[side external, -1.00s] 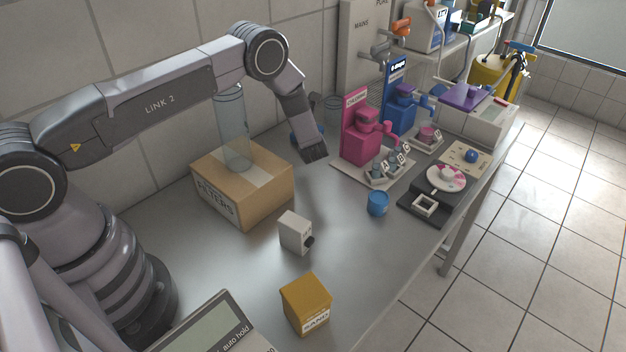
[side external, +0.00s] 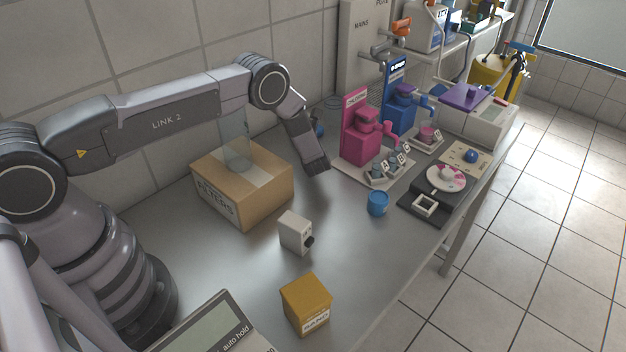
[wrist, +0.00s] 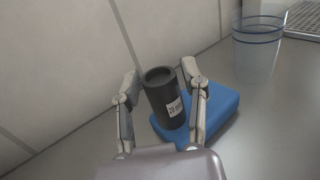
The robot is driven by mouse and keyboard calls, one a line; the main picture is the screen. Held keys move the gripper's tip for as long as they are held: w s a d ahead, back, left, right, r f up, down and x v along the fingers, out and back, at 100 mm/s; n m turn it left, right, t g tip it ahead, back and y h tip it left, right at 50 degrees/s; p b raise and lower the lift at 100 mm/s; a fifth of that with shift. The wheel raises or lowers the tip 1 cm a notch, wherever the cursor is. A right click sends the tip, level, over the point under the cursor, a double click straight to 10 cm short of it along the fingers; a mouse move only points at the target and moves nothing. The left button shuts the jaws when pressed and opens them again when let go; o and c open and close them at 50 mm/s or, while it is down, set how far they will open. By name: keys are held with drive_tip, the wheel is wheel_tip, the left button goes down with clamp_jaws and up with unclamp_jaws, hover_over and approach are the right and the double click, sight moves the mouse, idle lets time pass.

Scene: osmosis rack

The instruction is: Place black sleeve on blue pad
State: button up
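The black sleeve (wrist: 162,96), a dark cylinder with a white label, appears between the two fingers of my gripper (wrist: 161,72) in the wrist view. The right finger overlaps its right edge. Whether both fingers press on it is unclear. The blue pad (wrist: 222,104) lies on the bench behind and to the right of the sleeve. The sleeve hides part of it, and I cannot tell whether the two touch. In the side view my gripper (side external: 319,168) points down beside the wall, and only a bit of blue (side external: 319,128) shows behind it. The sleeve is hidden there.
A clear cup with blue bands (wrist: 257,48) stands right of the pad. In the side view a cardboard box (side external: 258,194) is left of my gripper and a pink dispenser (side external: 360,142) is close on its right. A white block (side external: 295,231) stands on the open bench in front.

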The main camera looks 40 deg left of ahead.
drive_tip(key=shift+o, duration=0.7)
drive_tip(key=shift+r, duration=0.2)
drive_tip(key=v, duration=1.2)
